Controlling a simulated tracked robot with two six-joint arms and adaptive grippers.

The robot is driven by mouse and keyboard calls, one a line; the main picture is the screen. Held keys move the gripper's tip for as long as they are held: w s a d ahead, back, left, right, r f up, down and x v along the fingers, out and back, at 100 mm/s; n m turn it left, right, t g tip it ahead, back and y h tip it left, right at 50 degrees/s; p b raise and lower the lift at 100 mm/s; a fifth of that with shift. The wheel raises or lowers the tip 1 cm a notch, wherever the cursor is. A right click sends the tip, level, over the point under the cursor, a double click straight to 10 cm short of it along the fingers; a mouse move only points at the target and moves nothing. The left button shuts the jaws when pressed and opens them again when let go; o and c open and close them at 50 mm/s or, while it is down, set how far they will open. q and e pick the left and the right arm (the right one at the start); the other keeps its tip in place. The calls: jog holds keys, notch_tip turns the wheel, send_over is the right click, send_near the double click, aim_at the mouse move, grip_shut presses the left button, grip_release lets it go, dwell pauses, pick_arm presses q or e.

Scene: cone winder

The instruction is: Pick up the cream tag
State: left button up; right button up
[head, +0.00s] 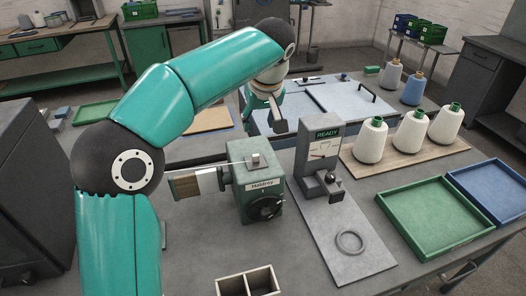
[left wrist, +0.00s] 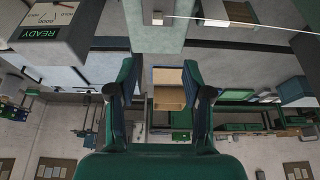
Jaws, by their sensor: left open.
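I cannot make out a cream tag for certain in either view. My right gripper is in neither view.
A grey gauge post (head: 318,155) reading "READY" stands right of the housing. White cones (head: 409,135) stand on a wooden board. A green tray (head: 430,212) and a blue tray (head: 493,190) lie at the right. A two-part box (head: 248,284) is at the front.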

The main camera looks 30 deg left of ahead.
pick_arm(q)
send_over(256, 155)
jog(key=s+d, duration=0.1)
jog(key=s, duration=0.1)
jog(key=f, duration=0.9)
jog(key=shift+w+d+f+p, duration=0.15)
jog(key=shift+w+f+p, duration=0.1)
jog(key=shift+p, duration=0.05)
jog(key=shift+f, duration=0.25)
jog(key=p+x, duration=0.2)
jog(key=x, duration=0.3)
jog(key=shift+d+f, duration=0.1)
jog(key=shift+d, duration=0.05)
jog(key=shift+f, duration=0.3)
jog(key=c, duration=0.8)
